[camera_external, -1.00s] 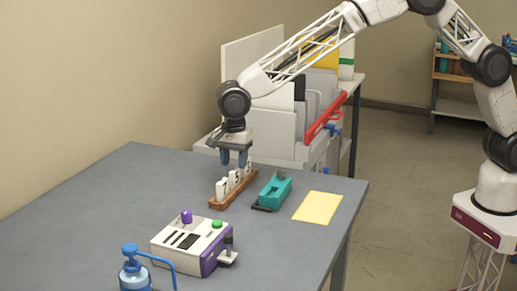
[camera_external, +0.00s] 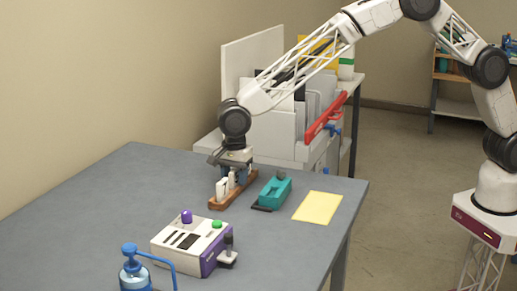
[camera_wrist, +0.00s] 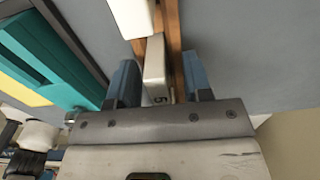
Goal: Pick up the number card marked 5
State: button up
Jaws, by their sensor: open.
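The white number card (camera_wrist: 154,70) in the wrist view bears a mark that looks like a 5, seen turned. It stands in a wooden rack (camera_wrist: 173,30). My gripper (camera_wrist: 160,85) is open, with one blue finger on each side of this card. I cannot tell whether either finger touches it. In the external view my gripper (camera_external: 237,176) is down over the far part of the rack (camera_external: 218,205) and hides most of the cards there. A front card (camera_external: 221,189) still shows. Another white card (camera_wrist: 132,16) shows at the top of the wrist view.
A teal tool (camera_external: 274,192) lies close to the right of the rack, with a yellow sheet (camera_external: 318,207) beyond it. A white and purple device (camera_external: 190,243) and a blue pump bottle (camera_external: 135,272) stand nearer. The grey table is clear to the left.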

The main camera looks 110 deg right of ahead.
aim_at(235, 170)
grip_shut()
dwell(0.3)
jog(key=shift+r, duration=0.1)
jog(key=shift+r, duration=4.95)
